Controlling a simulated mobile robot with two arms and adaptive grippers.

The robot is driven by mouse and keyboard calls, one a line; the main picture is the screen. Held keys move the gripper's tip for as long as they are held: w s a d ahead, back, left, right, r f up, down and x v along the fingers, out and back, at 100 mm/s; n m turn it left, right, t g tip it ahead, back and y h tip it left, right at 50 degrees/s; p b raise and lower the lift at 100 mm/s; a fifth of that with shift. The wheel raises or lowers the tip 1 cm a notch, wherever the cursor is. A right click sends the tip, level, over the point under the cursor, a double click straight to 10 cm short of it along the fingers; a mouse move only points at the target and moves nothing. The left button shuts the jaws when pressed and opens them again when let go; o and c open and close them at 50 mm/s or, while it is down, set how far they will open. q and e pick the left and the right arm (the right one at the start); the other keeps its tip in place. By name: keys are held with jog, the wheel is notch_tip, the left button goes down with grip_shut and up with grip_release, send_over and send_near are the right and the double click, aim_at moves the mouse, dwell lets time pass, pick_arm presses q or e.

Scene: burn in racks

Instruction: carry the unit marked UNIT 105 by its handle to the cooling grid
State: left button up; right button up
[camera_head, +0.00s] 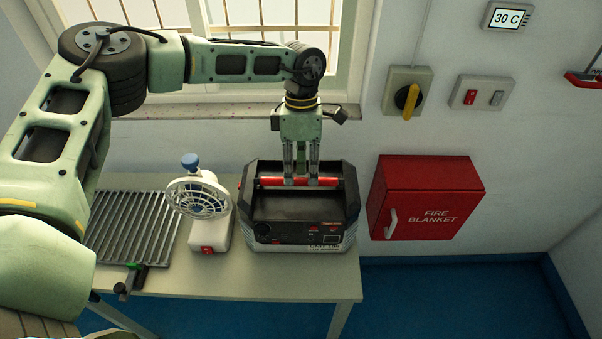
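The unit (295,207), a dark box with a light lower front and a red bar handle (326,182) across its top, stands on the table. Its small front label starts with "UNIT"; the number is too small to read surely. My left gripper (300,180) points down at the handle from above. Its two fingers are apart, side by side along the bar, with red showing between them; their tips overlap the bar in the picture. The cooling grid (134,228), a grey slatted rack, lies at the table's left, partly behind my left arm. My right gripper is out of view.
A white fan (201,198) with a blue knob and red switch stands between grid and unit. The table (270,276) has a bare strip in front. A red fire blanket box (427,198) hangs on the wall at right. A barred window (270,18) is behind.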

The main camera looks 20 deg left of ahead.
pick_arm(q)
jog(key=shift+o, duration=0.9)
jog(key=shift+w+a+r, duration=0.15)
jog(key=shift+w+a, duration=0.1)
jog(key=shift+w, duration=0.45)
jog(key=o, duration=0.3)
jog(key=shift+w+a+b, duration=0.25)
jog(key=shift+w+b, duration=0.2)
jog(key=shift+w, duration=0.3)
jog(key=o, duration=0.8)
jog(key=shift+w, duration=0.2)
jog(key=shift+o, duration=0.3)
jog(key=shift+s+r, duration=0.1)
jog(key=o, duration=0.6)
jog(key=shift+r, duration=0.1)
